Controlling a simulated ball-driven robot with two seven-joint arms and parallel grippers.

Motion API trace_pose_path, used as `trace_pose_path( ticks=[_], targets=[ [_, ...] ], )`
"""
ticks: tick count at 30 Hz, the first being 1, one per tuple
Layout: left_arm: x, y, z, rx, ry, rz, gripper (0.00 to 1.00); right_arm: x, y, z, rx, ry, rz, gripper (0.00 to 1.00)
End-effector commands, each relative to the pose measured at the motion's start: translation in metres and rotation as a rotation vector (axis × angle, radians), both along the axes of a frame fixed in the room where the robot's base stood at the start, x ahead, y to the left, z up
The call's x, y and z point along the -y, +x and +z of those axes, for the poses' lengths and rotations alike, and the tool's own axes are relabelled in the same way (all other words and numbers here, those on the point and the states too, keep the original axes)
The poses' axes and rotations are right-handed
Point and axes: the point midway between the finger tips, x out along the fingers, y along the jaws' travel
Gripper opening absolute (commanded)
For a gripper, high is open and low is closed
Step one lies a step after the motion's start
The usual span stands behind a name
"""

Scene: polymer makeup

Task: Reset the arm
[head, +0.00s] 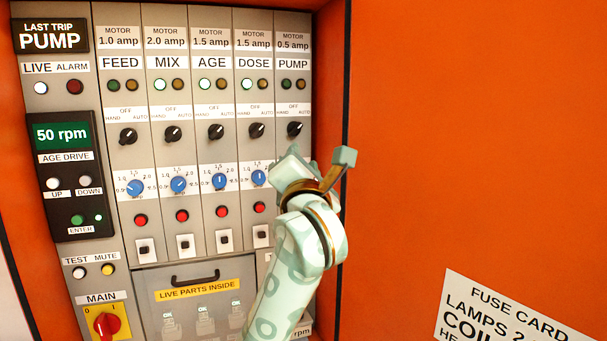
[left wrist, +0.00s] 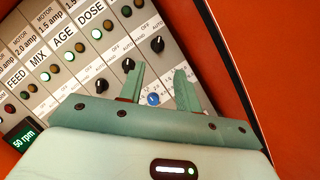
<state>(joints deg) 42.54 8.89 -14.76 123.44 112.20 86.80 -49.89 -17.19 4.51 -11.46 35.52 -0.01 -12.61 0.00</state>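My left arm rises from the bottom of the head view, and my left gripper (head: 316,160) is in front of the lower part of the PUMP column. In the left wrist view the gripper (left wrist: 160,84) has its two green fingers apart, with nothing held between them. A blue dial (left wrist: 153,99) shows in the gap between the fingers; I cannot tell whether they touch the panel. The PUMP selector knob (head: 294,129) is visible just above the gripper. The PUMP column's blue dial and parts below it are hidden in the head view. My right gripper is in neither view.
The grey control panel (head: 203,143) holds rows of lamps, black knobs, blue dials and red buttons. A red MAIN switch (head: 106,324) is at lower left. The orange cabinet surface (head: 480,140) on the right is bare except for a fuse card (head: 515,312).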

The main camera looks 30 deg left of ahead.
Motion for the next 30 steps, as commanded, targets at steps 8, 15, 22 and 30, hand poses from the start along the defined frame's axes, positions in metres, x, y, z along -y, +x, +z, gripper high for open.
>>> trace_pose_path(
  ticks=[8, 15, 22, 30],
  targets=[
    [0.004, -0.006, -0.001, 0.0, 0.0, 0.0, 0.34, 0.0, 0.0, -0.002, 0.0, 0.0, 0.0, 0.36],
    [0.004, -0.006, -0.001, 0.0, 0.0, 0.0, 0.34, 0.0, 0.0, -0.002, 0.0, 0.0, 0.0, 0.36],
    [-0.003, -0.016, -0.001, 0.042, 0.077, 0.067, 0.34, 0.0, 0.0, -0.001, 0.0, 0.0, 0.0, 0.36],
    [0.039, -0.089, -0.006, 0.23, 0.875, 0.389, 0.34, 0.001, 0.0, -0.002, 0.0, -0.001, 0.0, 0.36]
  ],
)
